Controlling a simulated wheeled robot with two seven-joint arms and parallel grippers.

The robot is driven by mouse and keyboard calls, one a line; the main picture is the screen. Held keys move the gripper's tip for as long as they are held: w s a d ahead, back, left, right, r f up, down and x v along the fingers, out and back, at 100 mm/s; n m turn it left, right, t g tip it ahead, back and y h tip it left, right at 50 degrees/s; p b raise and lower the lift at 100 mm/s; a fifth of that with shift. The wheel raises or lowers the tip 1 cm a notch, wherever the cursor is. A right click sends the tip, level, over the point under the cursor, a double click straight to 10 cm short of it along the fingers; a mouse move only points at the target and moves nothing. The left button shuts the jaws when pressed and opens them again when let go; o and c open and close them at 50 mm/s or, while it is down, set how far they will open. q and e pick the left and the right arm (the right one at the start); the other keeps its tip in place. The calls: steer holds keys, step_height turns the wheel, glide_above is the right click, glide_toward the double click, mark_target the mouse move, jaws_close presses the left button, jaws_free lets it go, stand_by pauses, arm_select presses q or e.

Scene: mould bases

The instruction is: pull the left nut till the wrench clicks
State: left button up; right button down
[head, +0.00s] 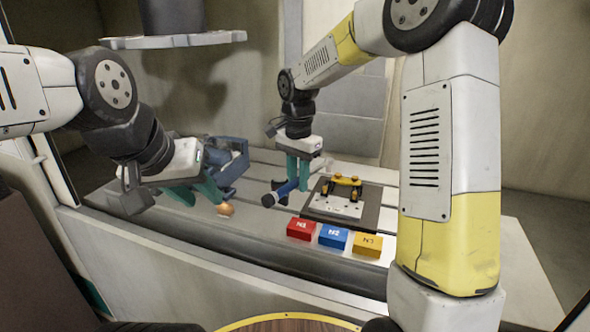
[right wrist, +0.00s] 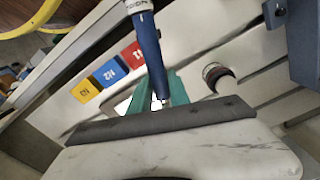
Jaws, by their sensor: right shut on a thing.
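My right gripper (head: 297,188) is shut on a blue-handled wrench (head: 286,188), held just left of the mould base. The wrench also shows in the right wrist view (right wrist: 149,52), its blue handle between the teal fingers (right wrist: 152,98) and a silver collar towards the top edge. A mould base (head: 318,207) with yellow clamps (head: 347,182) lies right of this gripper. I cannot make out a left nut on it, nor whether the wrench touches one. My left gripper (head: 197,193) has its teal fingers apart, empty, beside a blue-grey vise (head: 236,165).
Red (head: 300,229), blue (head: 333,237) and yellow (head: 367,245) labelled blocks stand in a row along the table's front edge. A small copper-coloured round piece (head: 226,210) lies near my left gripper. A round dark-rimmed piece (right wrist: 218,76) shows in the right wrist view.

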step_height(320, 180, down, 4)
steer(key=shift+f, duration=0.15)
stand_by(0.3)
steer(key=shift+s+a, duration=0.1)
steer(key=shift+s, duration=0.05)
stand_by(0.4)
steer(key=shift+f, duration=0.5)
stand_by(0.9)
steer(key=c, duration=1.9)
jaws_free()
jaws_close()
